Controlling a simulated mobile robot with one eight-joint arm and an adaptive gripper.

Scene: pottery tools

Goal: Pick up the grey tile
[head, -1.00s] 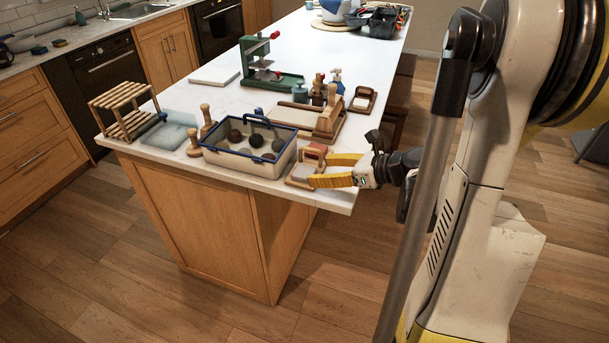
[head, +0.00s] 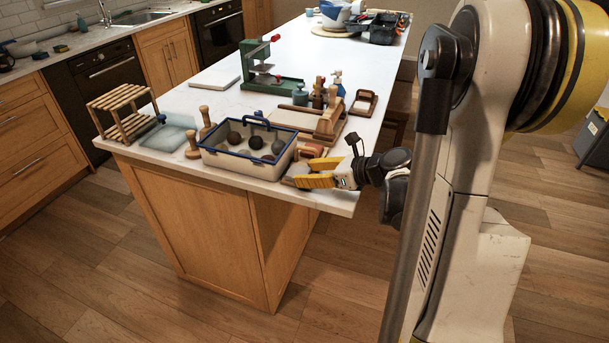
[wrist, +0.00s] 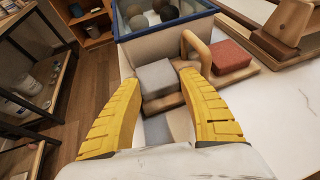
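The grey tile (wrist: 156,78) is a small block on a wooden holder (wrist: 160,103) near the counter's front edge. In the wrist view it lies just ahead of and between my fingertips. In the head view the tile (head: 300,168) is mostly hidden by my yellow fingers. My gripper (wrist: 161,82) is open, with a finger toward each side of the tile and no clear grip on it. In the head view my gripper (head: 306,172) reaches in from the right, low over the counter edge.
A red block (wrist: 230,56) on wood is close to the right finger, with a wooden loop handle (wrist: 190,45) beside it. A blue-rimmed bin (head: 232,165) of dark balls stands left of the tile. A green press (head: 275,83) stands farther back.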

